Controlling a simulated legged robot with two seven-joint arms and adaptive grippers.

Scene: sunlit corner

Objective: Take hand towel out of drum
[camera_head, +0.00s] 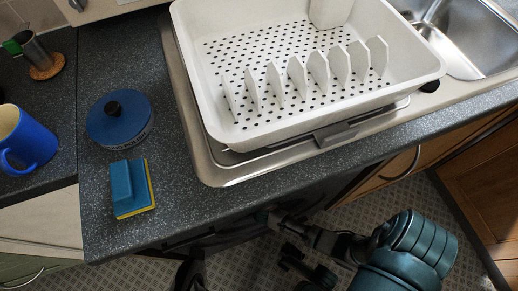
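No hand towel shows in the head view. A dark appliance front (215,232) lies under the counter edge, seen steeply from above; its drum opening is hidden, so I cannot tell whether its door is open. My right arm comes in from the lower right, and my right gripper (272,218) reaches left, close to this front just below the counter edge. Its fingers are small, dark and partly hidden, so I cannot tell whether they are open or hold anything. My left gripper cannot be made out.
The counter edge (300,190) overhangs the appliance. On top are a white dish rack (225,115) beside a sink (470,45), a blue round-lidded container (119,118), a blue-yellow sponge (131,188) and a blue mug (27,138). A wooden cabinet (485,185) is right; tiled floor (340,225) lies below.

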